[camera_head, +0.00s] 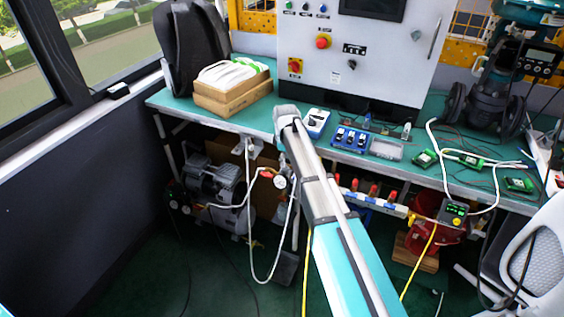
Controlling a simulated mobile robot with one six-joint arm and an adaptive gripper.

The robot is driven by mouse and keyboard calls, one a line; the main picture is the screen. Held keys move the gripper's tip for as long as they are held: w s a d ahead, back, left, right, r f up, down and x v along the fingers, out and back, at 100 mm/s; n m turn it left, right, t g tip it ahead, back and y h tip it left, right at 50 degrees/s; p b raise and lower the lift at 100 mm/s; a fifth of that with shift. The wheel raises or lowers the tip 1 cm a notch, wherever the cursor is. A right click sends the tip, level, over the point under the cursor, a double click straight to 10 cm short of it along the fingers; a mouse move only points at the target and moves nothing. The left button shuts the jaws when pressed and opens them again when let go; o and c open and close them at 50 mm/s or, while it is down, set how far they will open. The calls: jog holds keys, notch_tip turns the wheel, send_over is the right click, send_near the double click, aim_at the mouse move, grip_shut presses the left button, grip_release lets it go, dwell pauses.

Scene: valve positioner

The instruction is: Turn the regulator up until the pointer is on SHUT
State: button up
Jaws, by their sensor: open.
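A small round gauge (280,182) with a white face sits under the front edge of the bench, left of my arm. A red part (266,174) and a white hose are beside it. It looks like the regulator, but its pointer and any SHUT mark are too small to read. A pale fitting (249,147) with a hose hangs just below the bench edge, to the upper left of the gauge. My arm reaches from the bottom of the picture up to a grey joint at the bench edge. My gripper does not show; what lies behind the arm is hidden.
The green bench (240,113) carries cardboard boxes (232,92), blue devices (349,139) and a grey control cabinet (362,60). A compressor (217,184) and hanging hoses crowd below. A white chair (533,258) stands at right. Floor at lower left is mostly open, with cables.

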dwell(0.3)
grip_shut()
jog(key=shift+w+a, duration=0.1)
jog(key=shift+a, duration=0.3)
jog(key=shift+d, duration=0.4)
jog(key=shift+m, duration=0.3)
jog(key=shift+d+m, duration=0.1)
jog(key=shift+m, duration=0.4)
jog(key=m, duration=0.5)
jog(key=shift+d+m, duration=0.1)
jog(key=shift+m, duration=0.2)
jog(key=m, duration=0.4)
jog(key=shift+s+m, duration=0.2)
jog(key=shift+m, duration=0.2)
